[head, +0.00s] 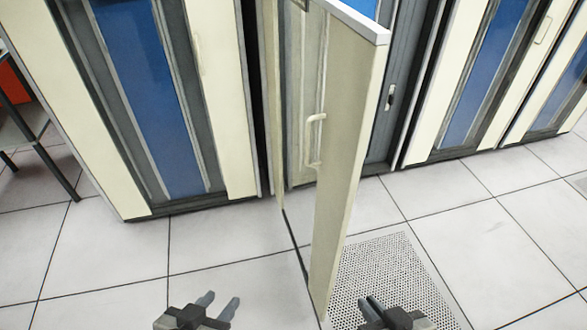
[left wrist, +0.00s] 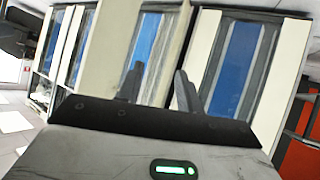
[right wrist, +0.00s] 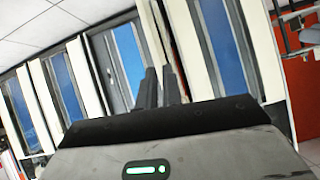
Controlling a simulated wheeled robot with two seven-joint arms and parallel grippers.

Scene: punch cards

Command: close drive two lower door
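The cream lower door (head: 347,150) of the middle cabinet stands wide open, swung out toward me. Its edge points at me, and a cream handle (head: 316,138) shows near its left side. My left gripper (head: 220,304) is open and empty, low in front and to the left of the door. My right gripper (head: 374,304) looks shut and empty, low to the right of the door's bottom corner. Neither gripper touches the door. In the left wrist view a cream panel (left wrist: 105,50) stands beyond the left fingers; in the right wrist view the fingers (right wrist: 160,72) lie close together.
Closed cabinets with blue windows stand on the left (head: 145,80) and right (head: 480,80). A dark-legged stand (head: 52,160) is at the far left. The tiled floor (head: 110,260) is open, with a perforated tile (head: 385,265) right of the door.

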